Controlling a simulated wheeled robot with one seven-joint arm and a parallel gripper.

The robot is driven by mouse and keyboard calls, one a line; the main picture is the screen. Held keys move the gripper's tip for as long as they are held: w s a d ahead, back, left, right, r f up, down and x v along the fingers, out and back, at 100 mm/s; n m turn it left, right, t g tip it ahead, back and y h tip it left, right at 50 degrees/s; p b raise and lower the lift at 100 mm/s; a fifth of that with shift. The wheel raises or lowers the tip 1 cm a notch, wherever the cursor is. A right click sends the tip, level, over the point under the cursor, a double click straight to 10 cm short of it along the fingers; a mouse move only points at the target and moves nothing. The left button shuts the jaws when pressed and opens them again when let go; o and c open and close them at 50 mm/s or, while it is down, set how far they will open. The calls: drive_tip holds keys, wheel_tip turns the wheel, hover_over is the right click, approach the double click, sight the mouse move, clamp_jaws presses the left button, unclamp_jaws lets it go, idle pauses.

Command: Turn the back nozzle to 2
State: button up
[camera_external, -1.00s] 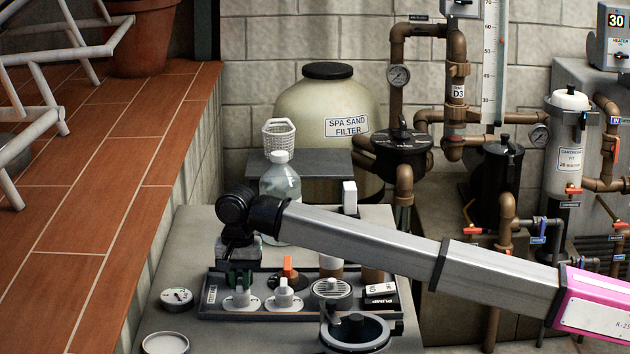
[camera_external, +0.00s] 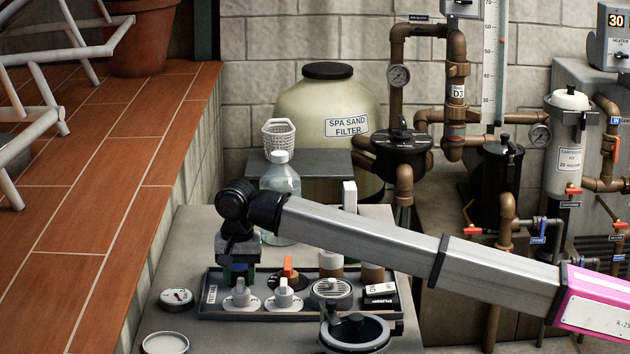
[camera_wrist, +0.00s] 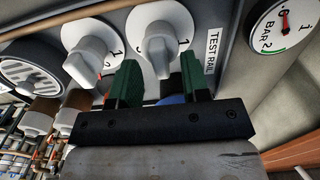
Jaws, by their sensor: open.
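My gripper (camera_external: 238,274) hangs over the left end of the dark test rail tray (camera_external: 205,309). In the wrist view its two green fingers (camera_wrist: 158,76) are spread apart with nothing clamped between them. A white knob on a numbered dial (camera_wrist: 158,52) lies just beyond the fingertips; this left knob also shows in the external view (camera_external: 240,294). A second white knob (camera_wrist: 90,58) sits beside it, also seen externally (camera_external: 284,294). An orange knob (camera_external: 289,268) stands behind. A blue part (camera_wrist: 172,99) shows between the fingers, mostly hidden. I cannot tell which knob is the back nozzle.
A round grille (camera_external: 331,291) and a pump switch (camera_external: 380,293) fill the tray's right side. Brown-and-white cylinders (camera_external: 331,265) stand behind. A clear bottle (camera_external: 281,178) is beyond the arm. A gauge (camera_external: 177,298) lies left of the tray.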

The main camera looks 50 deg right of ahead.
sight(238, 285)
wheel_tip(238, 285, up, 10)
drive_tip(key=shift+f, duration=0.25)
drive_tip(key=shift+d, duration=0.1)
